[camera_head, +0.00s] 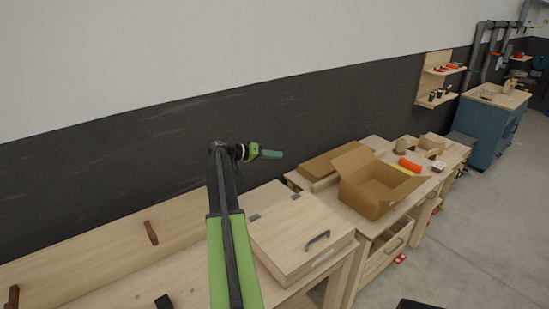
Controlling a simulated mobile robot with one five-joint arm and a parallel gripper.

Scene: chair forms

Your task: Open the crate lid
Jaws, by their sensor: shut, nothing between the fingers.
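A light wooden crate (318,268) stands on the workbench, right of my arm. Its flat lid (290,229) is down and closed. A dark curved handle (317,239) sits near the lid's front edge, and two dark hinges show at its back edge. My gripper (272,154) is shut and empty. It is raised above and behind the crate, in front of the dark wall band, and points right. It appears apart from the lid and handle. My arm covers part of the crate's left side.
An open cardboard box (370,187) stands on the bench right of the crate, with an orange item (409,165) and wooden pieces beyond. A workbench (95,268) with a wooden backboard lies at left.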

